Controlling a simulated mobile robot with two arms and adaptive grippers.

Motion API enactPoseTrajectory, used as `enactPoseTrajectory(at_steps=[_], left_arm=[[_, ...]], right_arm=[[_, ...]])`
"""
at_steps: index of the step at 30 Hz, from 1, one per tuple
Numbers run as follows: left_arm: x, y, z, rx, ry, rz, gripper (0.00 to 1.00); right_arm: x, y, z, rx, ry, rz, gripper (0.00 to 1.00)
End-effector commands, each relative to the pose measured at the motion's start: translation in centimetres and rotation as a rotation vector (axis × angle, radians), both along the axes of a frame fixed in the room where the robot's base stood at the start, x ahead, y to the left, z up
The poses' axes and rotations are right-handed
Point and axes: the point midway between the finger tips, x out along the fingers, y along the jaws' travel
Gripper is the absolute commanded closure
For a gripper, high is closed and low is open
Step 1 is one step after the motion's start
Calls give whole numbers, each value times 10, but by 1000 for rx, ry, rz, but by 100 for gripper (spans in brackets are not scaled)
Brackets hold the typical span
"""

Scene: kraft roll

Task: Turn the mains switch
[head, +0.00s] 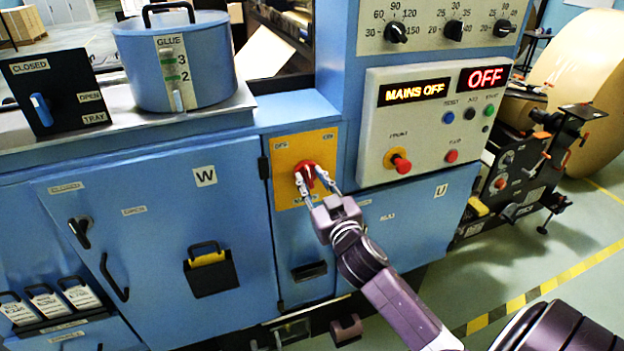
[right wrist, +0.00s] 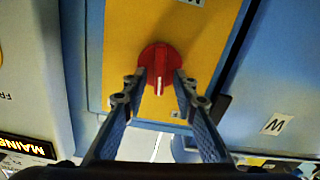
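The mains switch is a red rotary knob (head: 308,165) on a yellow plate (head: 288,191) on the blue machine front. Its handle with a white mark also shows in the right wrist view (right wrist: 157,62), the mark pointing down in that picture. My right gripper (head: 310,176) is at the knob, its fingers on either side. In the right wrist view the fingertips (right wrist: 160,87) stand apart with the handle between them; a gap seems to show on both sides. The display (head: 414,91) reads MAINS OFF, and another (head: 485,78) reads OFF. My left gripper is not in view.
A grey control panel (head: 428,135) with a red mushroom button (head: 400,163) is right of the switch. A glue pot (head: 178,65) stands upper left. A cabinet door (head: 150,240) is at left. A large kraft roll (head: 580,90) stands at right.

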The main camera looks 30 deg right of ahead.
Motion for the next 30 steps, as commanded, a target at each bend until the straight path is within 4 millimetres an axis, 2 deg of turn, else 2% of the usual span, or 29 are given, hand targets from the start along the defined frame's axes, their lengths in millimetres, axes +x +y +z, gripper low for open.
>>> enactPoseTrajectory(at_steps=[1, 7, 20, 30], left_arm=[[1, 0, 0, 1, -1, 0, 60], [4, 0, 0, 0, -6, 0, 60], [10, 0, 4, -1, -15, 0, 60], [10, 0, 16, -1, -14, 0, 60]], right_arm=[[0, 0, 0, 0, 0, 0, 80], [0, 0, 0, 0, 0, 0, 100], [0, 1, 1, -48, 11, 0, 100], [1, 3, 1, -269, 64, 0, 100]])
